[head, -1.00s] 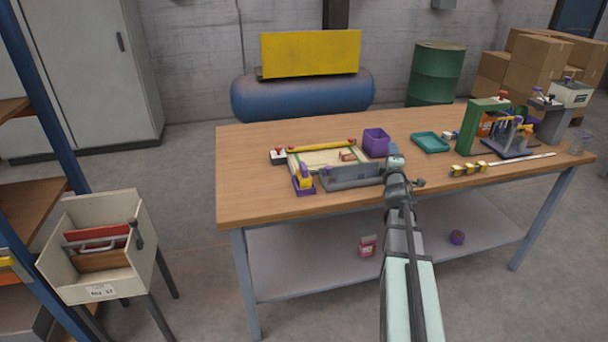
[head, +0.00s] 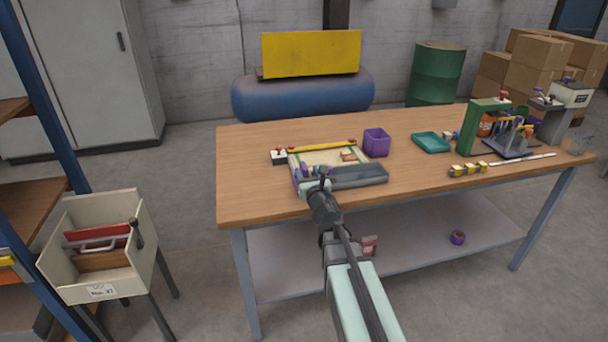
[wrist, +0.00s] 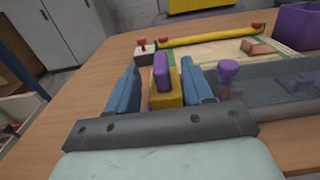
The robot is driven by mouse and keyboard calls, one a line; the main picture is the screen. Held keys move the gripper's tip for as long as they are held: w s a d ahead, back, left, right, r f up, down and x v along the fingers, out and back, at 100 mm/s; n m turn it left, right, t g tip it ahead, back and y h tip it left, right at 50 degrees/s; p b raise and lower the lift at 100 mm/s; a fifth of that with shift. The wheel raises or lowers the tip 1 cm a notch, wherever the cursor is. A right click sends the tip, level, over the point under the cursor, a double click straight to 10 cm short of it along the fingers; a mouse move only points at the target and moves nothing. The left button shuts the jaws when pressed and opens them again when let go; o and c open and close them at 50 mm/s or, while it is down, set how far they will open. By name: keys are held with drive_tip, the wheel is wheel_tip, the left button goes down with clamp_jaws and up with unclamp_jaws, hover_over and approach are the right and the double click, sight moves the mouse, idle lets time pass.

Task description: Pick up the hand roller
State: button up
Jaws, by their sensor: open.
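My gripper (wrist: 164,74) is open in the wrist view, with one blue finger on each side of a purple-and-yellow item (wrist: 162,72). This item looks like the hand roller, though its shape is partly hidden and I cannot be sure. A gap shows beside it, and I cannot tell whether either finger touches it. In the head view my gripper (head: 312,180) is at the table's front left and hides most of the item.
A grey see-through tray (head: 365,175) lies just right of the gripper; a purple knob (wrist: 228,70) stands near it. Behind are a framed board (head: 318,158) with a yellow bar (head: 322,146) and a purple bin (head: 376,143). The table (head: 255,190) is clear at left.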

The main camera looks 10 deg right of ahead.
sight(303, 162)
drive_tip(key=w, duration=0.6)
drive_tip(key=shift+w, duration=0.4)
drive_tip(key=shift+c, duration=0.4)
clamp_jaws()
